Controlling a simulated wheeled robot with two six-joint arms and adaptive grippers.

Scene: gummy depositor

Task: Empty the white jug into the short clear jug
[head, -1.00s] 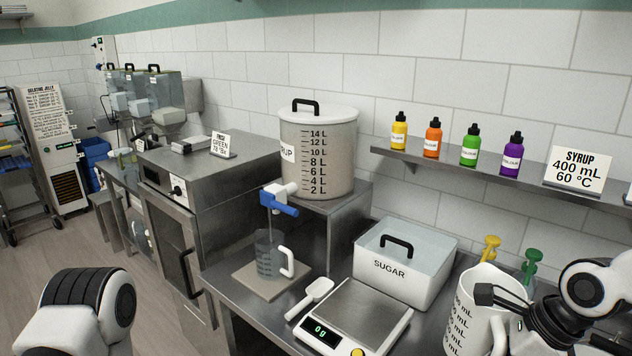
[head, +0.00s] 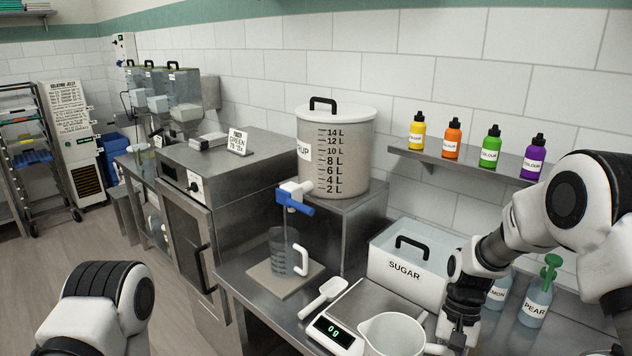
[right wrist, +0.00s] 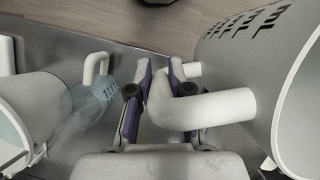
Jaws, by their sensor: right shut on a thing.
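The white jug (head: 393,334) is at the bottom edge of the head view, overlapping the front right of the scale. Its side with dark markings shows in the right wrist view (right wrist: 235,45). My right gripper (head: 455,335) is shut on its handle (right wrist: 215,108). The jug's base and contents are hidden. A clear jug with graduations and a white handle (head: 283,252) stands under the syrup tap. A clear graduated jug with a pale handle (right wrist: 93,90) also shows left in the right wrist view; I cannot tell whether it is the same. My left gripper is out of view.
The scale (head: 345,318) reads 0 g, with a white scoop (head: 322,298) beside it. The sugar bin (head: 405,268) stands behind. The syrup tank (head: 335,150) and its blue-handled tap (head: 296,200) are above the mat (head: 262,276). The pear bottle (head: 535,305) stands at right.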

